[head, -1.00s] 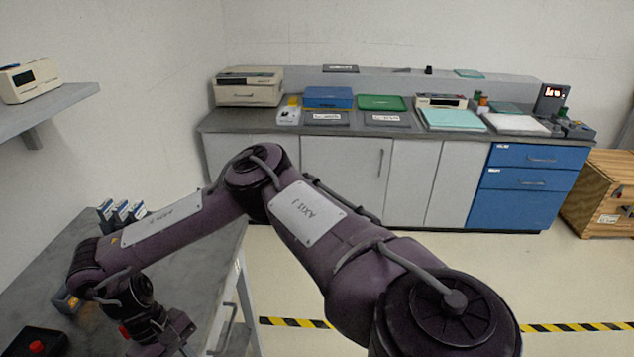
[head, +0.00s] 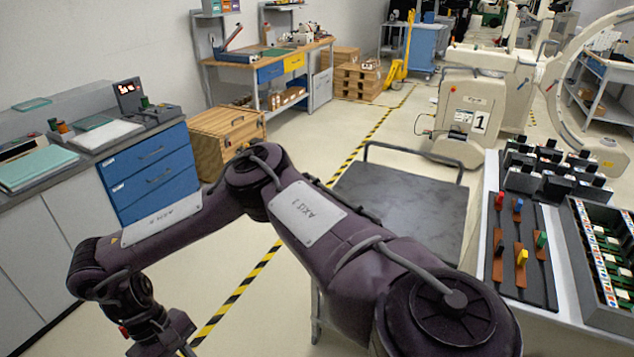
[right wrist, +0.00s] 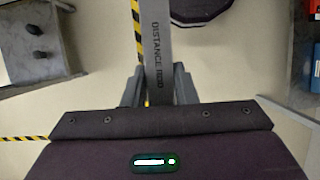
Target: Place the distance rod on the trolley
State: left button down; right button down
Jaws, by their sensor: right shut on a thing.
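The distance rod (right wrist: 158,50) is a flat grey bar with its name printed along it, in the right wrist view. It stands out between the two fingers of my right gripper (right wrist: 160,88), which is shut on it. In the head view my right gripper (head: 165,343) is at the lower left, above the floor; its fingertips and the rod are cut off below. The trolley (head: 400,205), with a bare dark grey top and a rail handle at its far end, stands right of centre, partly behind my arm. My gripper is well to its left. My left gripper is out of view.
A white table (head: 570,312) with dark fixtures and a black tool board (head: 520,258) stands close on the trolley's right. A wooden crate (head: 225,138) and blue drawers (head: 150,170) are at the left. Taped floor (head: 245,285) lies open between drawers and trolley.

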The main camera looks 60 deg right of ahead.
aim_at(378, 195)
jog(key=i+l+z, duration=0.1)
jog(key=l+z, duration=0.2)
jog(key=i+l+z, duration=0.3)
jog(key=l, duration=0.15)
jog(key=l+z, duration=0.3)
jog(key=i+l+z, duration=0.3)
jog(key=i+l, duration=0.55)
jog(key=l, duration=0.1)
